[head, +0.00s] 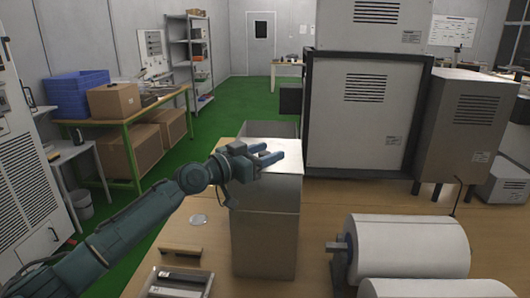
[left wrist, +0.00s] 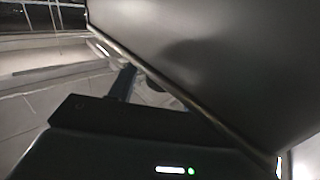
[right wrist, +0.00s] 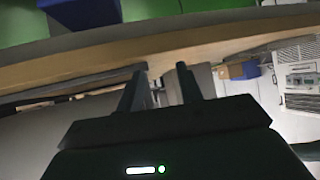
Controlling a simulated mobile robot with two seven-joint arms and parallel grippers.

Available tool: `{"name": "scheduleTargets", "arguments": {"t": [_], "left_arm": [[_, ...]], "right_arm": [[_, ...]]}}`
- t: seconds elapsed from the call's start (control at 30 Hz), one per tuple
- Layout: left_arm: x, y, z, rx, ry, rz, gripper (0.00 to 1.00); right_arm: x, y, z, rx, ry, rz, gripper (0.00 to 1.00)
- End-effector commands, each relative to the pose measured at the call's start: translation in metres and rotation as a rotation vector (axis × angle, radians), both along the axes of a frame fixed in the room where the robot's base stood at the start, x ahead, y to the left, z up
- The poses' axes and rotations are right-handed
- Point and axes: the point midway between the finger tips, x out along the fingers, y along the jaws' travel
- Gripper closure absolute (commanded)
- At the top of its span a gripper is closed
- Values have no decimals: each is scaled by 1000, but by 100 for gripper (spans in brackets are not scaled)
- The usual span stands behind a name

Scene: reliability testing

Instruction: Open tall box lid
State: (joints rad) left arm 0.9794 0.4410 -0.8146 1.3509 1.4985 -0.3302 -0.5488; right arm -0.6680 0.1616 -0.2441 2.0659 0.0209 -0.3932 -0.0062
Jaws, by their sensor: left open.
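The tall box (head: 265,235) is a shiny metal box standing upright on the wooden table. Its upper face (head: 290,170) is bright and partly covered by my gripper. A grey panel (head: 270,129) shows just behind the top; I cannot tell whether it is the raised lid. My left gripper (head: 268,154) is open at the top of the box, with blue fingertips pointing right. In the left wrist view a large grey panel (left wrist: 220,60) fills the upper right, its edge crossing close to the fingers; contact is unclear. My right gripper (right wrist: 160,72) is open and empty, outside the head view.
White rolls (head: 410,247) lie on a stand at the right front of the table (head: 330,200). A large grey cabinet (head: 355,115) stands behind the box on the right. A small metal frame (head: 180,283) and a wooden handle (head: 181,250) lie at the left front.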

Motion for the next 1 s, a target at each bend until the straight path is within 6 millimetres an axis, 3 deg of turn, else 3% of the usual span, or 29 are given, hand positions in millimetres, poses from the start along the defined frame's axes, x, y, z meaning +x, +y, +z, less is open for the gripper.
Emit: {"name": "scheduleTargets", "arguments": {"t": [0.23,0.8,1.0], "left_arm": [[0,-1,0,0,0,-1,52],[0,0,0,1,1,-1,99],[0,0,0,0,1,-1,100]], "right_arm": [[1,-1,0,-2,-3,1,64],[2,-1,0,-4,-3,3,64],[2,-1,1,-4,-3,3,64]]}}
